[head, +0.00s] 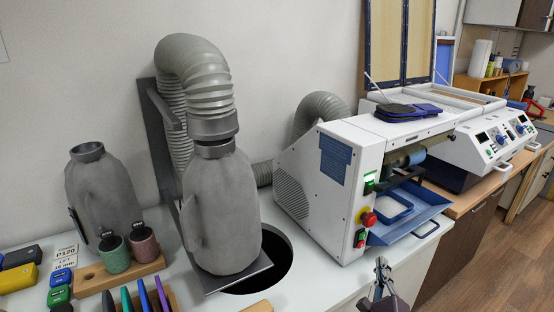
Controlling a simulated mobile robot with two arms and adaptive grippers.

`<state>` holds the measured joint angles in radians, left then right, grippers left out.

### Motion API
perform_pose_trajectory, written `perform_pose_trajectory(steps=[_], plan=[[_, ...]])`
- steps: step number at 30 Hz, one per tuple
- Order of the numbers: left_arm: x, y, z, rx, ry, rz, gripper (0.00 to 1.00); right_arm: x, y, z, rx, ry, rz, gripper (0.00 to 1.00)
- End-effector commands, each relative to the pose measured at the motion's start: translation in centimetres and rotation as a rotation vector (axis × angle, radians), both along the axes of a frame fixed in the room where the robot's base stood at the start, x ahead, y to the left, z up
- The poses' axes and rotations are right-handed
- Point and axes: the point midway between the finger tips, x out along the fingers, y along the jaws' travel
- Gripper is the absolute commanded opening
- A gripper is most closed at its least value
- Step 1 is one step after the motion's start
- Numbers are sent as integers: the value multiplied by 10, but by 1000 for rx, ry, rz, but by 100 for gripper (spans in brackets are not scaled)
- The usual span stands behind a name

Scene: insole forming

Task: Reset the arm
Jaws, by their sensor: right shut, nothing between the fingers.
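My right gripper (382,268) shows at the bottom edge, right of centre, in the head view. Its dark fingers are shut and hold nothing. It is in front of the white counter's front edge, below the blue tray (412,220) of the white machine, and looks apart from it. The rest of my right arm is mostly out of the picture. My left gripper and left arm are not in view.
The white machine (322,190) stands right of a grey bottle-shaped unit (222,215) with a ribbed hose (190,62). A round dark opening (278,262) is in the counter. Several coloured tools stand at lower left. Open wooden floor (500,265) lies at right.

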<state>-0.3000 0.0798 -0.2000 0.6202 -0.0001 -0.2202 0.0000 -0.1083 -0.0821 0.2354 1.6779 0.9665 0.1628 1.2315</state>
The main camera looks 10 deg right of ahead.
Motion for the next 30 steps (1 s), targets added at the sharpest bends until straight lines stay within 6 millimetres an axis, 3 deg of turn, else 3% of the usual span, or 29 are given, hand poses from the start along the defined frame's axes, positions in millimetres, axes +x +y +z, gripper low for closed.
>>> perform_pose_trajectory(steps=[4, 8, 12, 15, 21, 30], plan=[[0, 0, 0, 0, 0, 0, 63, 0, 46, 1, -208, 112, 162, 0], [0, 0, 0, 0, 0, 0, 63, -17, 114, -14, -560, 286, 411, 0], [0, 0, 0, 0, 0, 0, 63, -60, 171, -46, -954, 466, 676, 0], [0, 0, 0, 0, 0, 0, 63, -100, 193, -70, -1211, 581, 853, 0], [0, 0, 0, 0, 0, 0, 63, -184, 202, -104, -1619, 766, 1161, 0], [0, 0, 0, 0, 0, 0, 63, -273, 181, -116, -1935, 931, 1476, 0]])
